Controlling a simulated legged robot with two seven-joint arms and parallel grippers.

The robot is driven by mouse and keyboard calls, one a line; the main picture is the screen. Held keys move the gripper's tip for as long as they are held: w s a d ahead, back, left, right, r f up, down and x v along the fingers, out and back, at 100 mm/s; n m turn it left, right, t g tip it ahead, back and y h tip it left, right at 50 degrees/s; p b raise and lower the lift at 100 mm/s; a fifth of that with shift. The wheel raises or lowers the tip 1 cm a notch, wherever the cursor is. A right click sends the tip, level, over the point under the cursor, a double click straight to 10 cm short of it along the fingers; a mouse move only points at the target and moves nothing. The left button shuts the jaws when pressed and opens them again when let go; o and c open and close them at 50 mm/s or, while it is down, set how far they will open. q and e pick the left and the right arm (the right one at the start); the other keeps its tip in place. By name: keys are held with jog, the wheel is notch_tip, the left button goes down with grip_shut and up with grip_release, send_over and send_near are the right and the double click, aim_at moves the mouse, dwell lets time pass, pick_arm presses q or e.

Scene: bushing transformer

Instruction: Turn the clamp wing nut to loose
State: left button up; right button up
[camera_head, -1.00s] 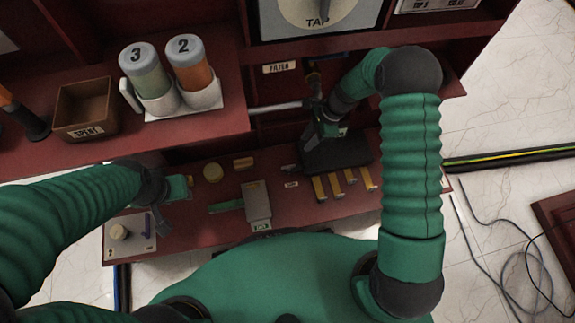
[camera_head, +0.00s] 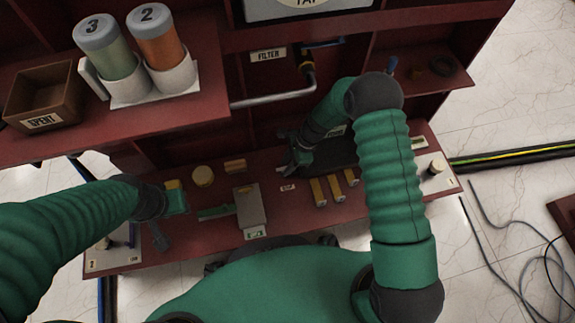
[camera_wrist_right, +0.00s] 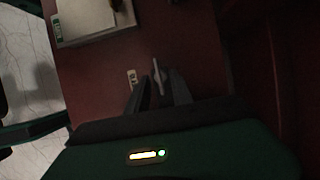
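My right gripper (camera_head: 287,167) is low over the red bench, left of a dark block. In the right wrist view its two dark fingers (camera_wrist_right: 160,92) are apart. A small pale grey, wing-like piece (camera_wrist_right: 158,74) stands between and just beyond the fingertips; it may be the clamp wing nut. I cannot tell whether the fingers touch it. In the head view a small pale bit (camera_head: 281,168) shows at the gripper's tip.
The red bench (camera_head: 225,222) carries a grey box (camera_head: 250,208), several yellow bars (camera_head: 319,192) and round tan pieces (camera_head: 203,176). Above are a metal pipe (camera_head: 272,97), a shelf with numbered cylinders (camera_head: 157,48) and a brown bin (camera_head: 43,96). Cables (camera_head: 505,255) lie on the right floor.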

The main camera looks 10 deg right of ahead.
jog(key=shift+a+r, duration=0.1)
grip_shut()
